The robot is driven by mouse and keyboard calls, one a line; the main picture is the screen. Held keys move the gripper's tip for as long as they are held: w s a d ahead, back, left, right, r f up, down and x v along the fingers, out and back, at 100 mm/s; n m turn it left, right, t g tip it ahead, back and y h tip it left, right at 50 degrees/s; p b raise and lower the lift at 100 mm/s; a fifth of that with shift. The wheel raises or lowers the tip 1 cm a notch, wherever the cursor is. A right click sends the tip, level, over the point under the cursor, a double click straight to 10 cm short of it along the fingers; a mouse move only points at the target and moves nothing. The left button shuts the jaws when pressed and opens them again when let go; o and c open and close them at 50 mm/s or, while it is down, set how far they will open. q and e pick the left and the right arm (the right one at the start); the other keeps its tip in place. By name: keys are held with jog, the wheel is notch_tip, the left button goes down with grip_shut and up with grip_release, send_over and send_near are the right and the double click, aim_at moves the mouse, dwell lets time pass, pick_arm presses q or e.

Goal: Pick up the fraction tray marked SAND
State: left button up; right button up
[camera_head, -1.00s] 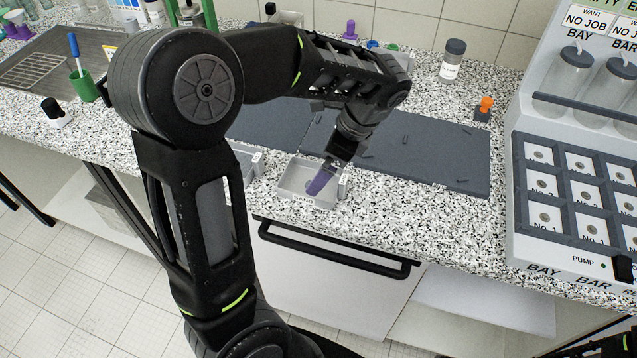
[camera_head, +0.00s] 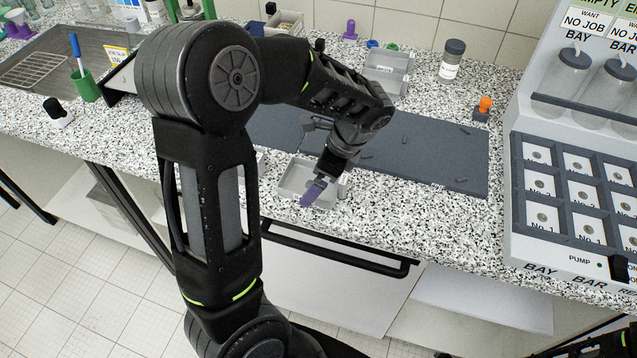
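A pale grey, open-topped tray (camera_head: 291,182) sits on the speckled counter near its front edge. My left gripper (camera_head: 313,192) reaches down over its front right part, with a purple tip low over or inside the tray. I cannot tell whether the tip touches the tray, or whether the fingers are apart. A second tray beside it is mostly hidden by my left arm; only a pale edge (camera_head: 260,163) shows. Another grey tray (camera_head: 387,78) stands at the back, and a tray with grainy contents (camera_head: 288,24) is further left. No SAND marking is readable. My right gripper is out of view.
A dark mat (camera_head: 430,152) with several small dark bits covers the middle counter. A lidded jar (camera_head: 451,62) and an orange-topped stopper (camera_head: 484,108) stand behind it. A labelled rack (camera_head: 575,190) bounds the right. A green cup (camera_head: 83,87) stands left.

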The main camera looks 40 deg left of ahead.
pick_arm(q)
jog(key=c, duration=1.1)
jog(key=shift+r, duration=0.1)
jog(key=shift+c, duration=0.2)
notch_tip(320, 180, up, 10)
jog(key=shift+b, duration=0.45)
